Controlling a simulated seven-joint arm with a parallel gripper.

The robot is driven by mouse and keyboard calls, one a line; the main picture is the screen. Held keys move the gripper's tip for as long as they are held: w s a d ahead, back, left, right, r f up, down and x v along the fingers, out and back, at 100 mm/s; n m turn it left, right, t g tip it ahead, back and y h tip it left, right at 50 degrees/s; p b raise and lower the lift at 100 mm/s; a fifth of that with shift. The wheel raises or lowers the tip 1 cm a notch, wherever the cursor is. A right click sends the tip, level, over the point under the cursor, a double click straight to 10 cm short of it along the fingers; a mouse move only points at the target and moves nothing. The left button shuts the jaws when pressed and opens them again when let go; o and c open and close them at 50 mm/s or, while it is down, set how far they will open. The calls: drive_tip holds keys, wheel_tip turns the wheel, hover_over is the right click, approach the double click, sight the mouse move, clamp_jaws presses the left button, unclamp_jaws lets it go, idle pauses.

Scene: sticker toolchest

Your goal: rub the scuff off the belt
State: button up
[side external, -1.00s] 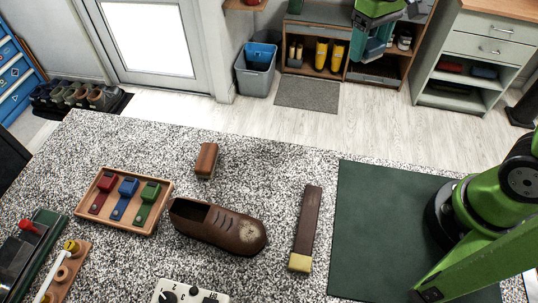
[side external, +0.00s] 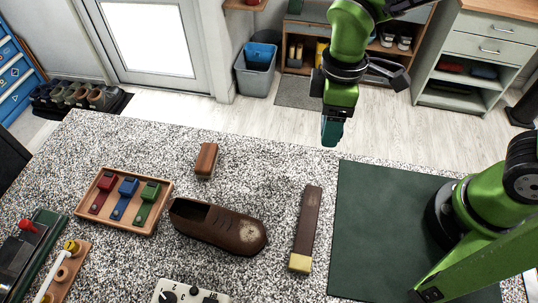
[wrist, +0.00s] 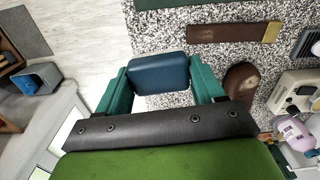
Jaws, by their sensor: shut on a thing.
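A long brown strap with a yellow end, which looks like the belt (side external: 306,220), lies flat right of the brown shoe. It also shows in the wrist view (wrist: 225,33). I cannot clearly make out a scuff on it. My gripper (side external: 331,130) hangs above and beyond the counter's far edge, behind the belt and apart from it. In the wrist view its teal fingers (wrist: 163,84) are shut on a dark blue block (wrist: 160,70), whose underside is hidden.
A brown shoe (side external: 215,226) with a pale scuffed toe lies left of the belt. A wood-backed brush (side external: 206,160) and a tray (side external: 112,220) with red, blue and green pieces are farther left. A green mat (side external: 375,230) lies bare at right. A control box (side external: 180,294) is near the front.

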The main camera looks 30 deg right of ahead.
sight(316, 198)
drive_tip(key=s+a+f+n, duration=0.3)
drive_tip(key=s+a+n, duration=0.2)
drive_tip(key=s+n, duration=0.1)
drive_tip(key=shift+s+f+n, duration=0.15)
drive_tip(key=shift+f+n, duration=0.4)
drive_tip(key=shift+f, duration=1.35)
drive_tip(key=shift+s+f+n, duration=0.1)
drive_tip(key=shift+f+n, duration=0.45)
drive_tip(key=shift+f, duration=1.3)
drive_tip(key=shift+w+a+f, duration=0.3)
drive_tip(key=shift+f, duration=0.15)
drive_tip(key=shift+c, duration=0.4)
drive_tip(key=shift+w+a+f, duration=0.15)
drive_tip(key=shift+w+a, duration=0.85)
drive_tip(key=shift+w, duration=0.1)
drive_tip(key=shift+s+d, duration=1.4)
drive_tip(key=shift+s, duration=0.05)
wheel_tip(316, 198, up, 8)
